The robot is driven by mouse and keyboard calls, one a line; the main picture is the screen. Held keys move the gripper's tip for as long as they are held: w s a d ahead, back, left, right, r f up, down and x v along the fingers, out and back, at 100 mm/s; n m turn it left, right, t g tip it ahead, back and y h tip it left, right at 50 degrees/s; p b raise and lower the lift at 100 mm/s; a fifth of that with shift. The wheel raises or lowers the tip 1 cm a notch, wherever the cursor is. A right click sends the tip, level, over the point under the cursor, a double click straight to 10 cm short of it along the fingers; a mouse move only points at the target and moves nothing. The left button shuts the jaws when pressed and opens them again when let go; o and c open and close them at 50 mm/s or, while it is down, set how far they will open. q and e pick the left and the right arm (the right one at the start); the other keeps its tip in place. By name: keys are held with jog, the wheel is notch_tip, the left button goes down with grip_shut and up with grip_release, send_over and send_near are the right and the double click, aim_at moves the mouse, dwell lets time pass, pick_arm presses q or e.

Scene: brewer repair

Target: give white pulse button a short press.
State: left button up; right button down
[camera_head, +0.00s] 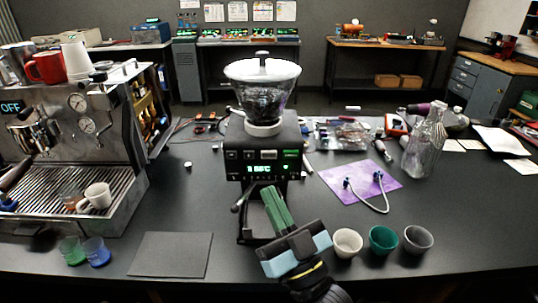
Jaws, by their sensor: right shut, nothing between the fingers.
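The black grinder (236,142) stands mid-table with a clear hopper of dark beans on top. Its front panel has a row of buttons, with a lit green display below reading what looks like a time. The white pulse button (269,155) appears as a pale rectangle in that row, left of a green button (291,154). My right gripper (269,192) is shut and empty, its green fingers pointing up toward the grinder, just below the display. Its tips look apart from the white button; their depth from the panel is hard to judge. My left gripper is out of view.
An espresso machine (100,150) fills the left, with a white cup (96,197) on its tray. Several small cups (383,239) stand right of my gripper. A dark flat mat (170,255) is front left.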

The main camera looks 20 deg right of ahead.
aim_at(269, 155)
jog(key=shift+w, duration=0.1)
jog(key=shift+w+d+b, duration=0.4)
jog(key=shift+w+b, duration=0.05)
jog(key=shift+w, duration=0.95)
jog(key=shift+w+d+b, duration=0.45)
jog(key=shift+w+b, duration=0.05)
jog(key=shift+w, duration=0.85)
jog(key=shift+w+d+b, duration=0.4)
jog(key=shift+w+b, duration=0.05)
jog(key=shift+w, duration=0.95)
jog(key=shift+w+d, duration=0.1)
jog(key=shift+w, duration=0.3)
jog(key=shift+w+d, duration=0.1)
jog(key=shift+w, duration=0.25)
jog(key=shift+s, duration=0.1)
dwell(1.5)
jog(key=shift+s+a+p, duration=0.2)
jog(key=shift+s+p, duration=0.25)
jog(key=shift+s, duration=0.25)
